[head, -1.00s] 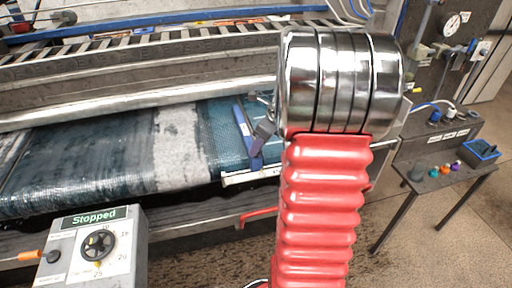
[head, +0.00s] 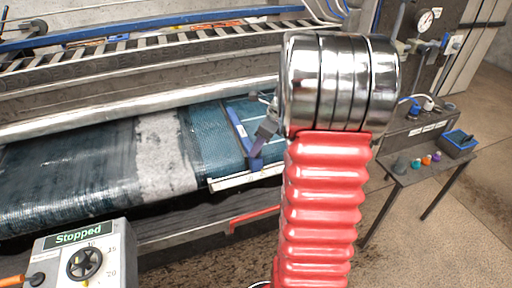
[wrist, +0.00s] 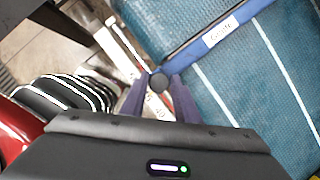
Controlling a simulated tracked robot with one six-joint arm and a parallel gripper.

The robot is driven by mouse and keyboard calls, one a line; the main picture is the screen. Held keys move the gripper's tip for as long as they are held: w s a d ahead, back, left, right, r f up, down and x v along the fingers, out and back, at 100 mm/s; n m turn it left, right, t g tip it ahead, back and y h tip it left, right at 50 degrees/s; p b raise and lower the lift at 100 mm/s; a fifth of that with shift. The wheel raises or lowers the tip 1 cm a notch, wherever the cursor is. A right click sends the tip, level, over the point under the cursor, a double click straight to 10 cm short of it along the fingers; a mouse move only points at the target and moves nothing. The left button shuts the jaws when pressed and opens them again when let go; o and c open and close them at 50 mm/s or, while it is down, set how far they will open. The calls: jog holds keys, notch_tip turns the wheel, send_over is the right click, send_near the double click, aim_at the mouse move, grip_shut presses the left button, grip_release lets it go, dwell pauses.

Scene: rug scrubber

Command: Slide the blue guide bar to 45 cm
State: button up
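The blue guide bar (head: 241,134) lies across the teal rug, right of a pale stripe, in the head view. In the wrist view its labelled blue bar (wrist: 192,46) runs to the upper right from a dark round knob (wrist: 158,82). My gripper (wrist: 159,78) has its purple fingers on either side of the knob and appears shut on it. In the head view my gripper (head: 264,133) is at the bar's near end, partly hidden by my wrist. A pale scale (wrist: 124,45) passes under the fingers; a number there looks like 40 but is partly covered.
The control box (head: 83,255) at lower left reads "Stopped" and has a black dial. A red handle (head: 254,217) sits on the machine's front. A side table (head: 412,179) at right holds small coloured knobs and a blue bin (head: 458,143). The floor between is clear.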

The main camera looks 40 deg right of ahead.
jog(key=o, duration=0.4)
jog(key=shift+w, duration=0.1)
jog(key=v, duration=1.3)
jog(key=shift+r, duration=0.35)
